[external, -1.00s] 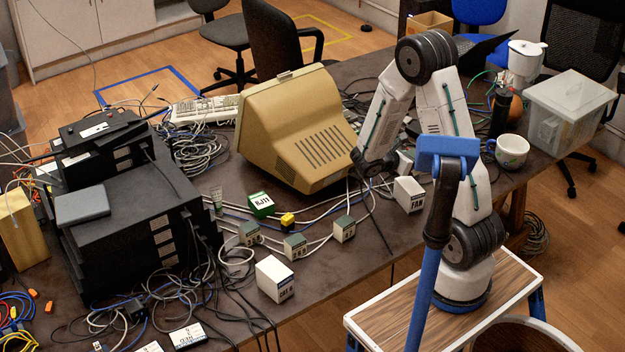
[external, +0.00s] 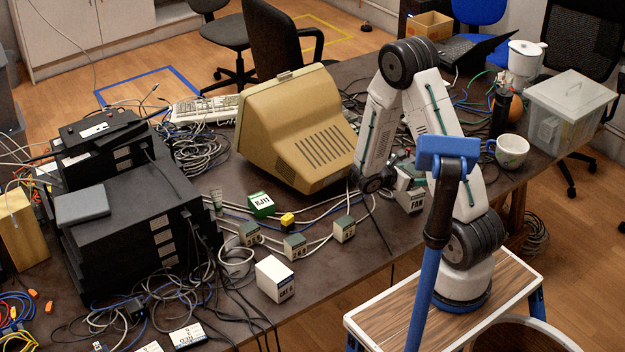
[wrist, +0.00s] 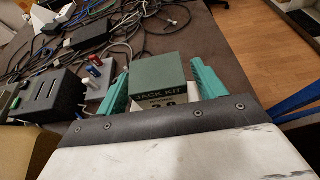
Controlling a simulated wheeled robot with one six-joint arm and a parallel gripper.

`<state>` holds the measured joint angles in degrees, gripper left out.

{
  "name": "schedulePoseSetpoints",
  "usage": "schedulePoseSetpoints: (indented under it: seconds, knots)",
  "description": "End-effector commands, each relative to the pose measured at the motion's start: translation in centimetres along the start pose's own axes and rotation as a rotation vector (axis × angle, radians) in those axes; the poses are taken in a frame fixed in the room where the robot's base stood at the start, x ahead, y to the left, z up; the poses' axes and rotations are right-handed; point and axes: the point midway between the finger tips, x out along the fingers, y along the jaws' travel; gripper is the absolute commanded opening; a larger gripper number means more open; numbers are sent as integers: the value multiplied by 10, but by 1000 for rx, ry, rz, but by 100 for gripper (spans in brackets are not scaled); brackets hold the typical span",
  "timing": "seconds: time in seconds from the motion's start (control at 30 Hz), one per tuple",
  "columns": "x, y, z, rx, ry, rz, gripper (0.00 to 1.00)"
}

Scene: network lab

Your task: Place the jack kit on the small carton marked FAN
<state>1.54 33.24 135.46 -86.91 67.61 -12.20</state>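The jack kit (wrist: 160,80) is a small grey-green box lettered JACK KIT, in the middle of the wrist view. My gripper's teal fingers (wrist: 160,88) stand along its two sides, apparently shut on it. In the external view the jack kit (external: 405,172) shows partly behind my arm. The small white carton marked FAN (external: 416,202) stands on the table directly below it. The kit is at or just above the carton's top; I cannot tell if they touch. My gripper (external: 398,178) is mostly hidden by my arm links.
A beige monitor (external: 300,130) stands left of my gripper. Several small cartons (external: 294,246), a green RJ11 box (external: 261,205) and a white carton (external: 274,279) stand left, among cables. A mug (external: 512,151) and a clear bin (external: 570,110) are to the right.

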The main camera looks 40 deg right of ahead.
Motion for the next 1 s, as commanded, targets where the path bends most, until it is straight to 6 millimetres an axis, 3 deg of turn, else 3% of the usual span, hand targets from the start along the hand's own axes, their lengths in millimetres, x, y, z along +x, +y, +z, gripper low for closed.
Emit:
schedulePoseSetpoints:
  seconds: [0.37, 0.8, 1.0]
  knots:
    - [-8, 1, 3, -2, 0, 3, 69]
    - [-97, 1, 3, 0, 1, 5, 69]
    - [-118, 0, 3, 0, 0, 1, 69]
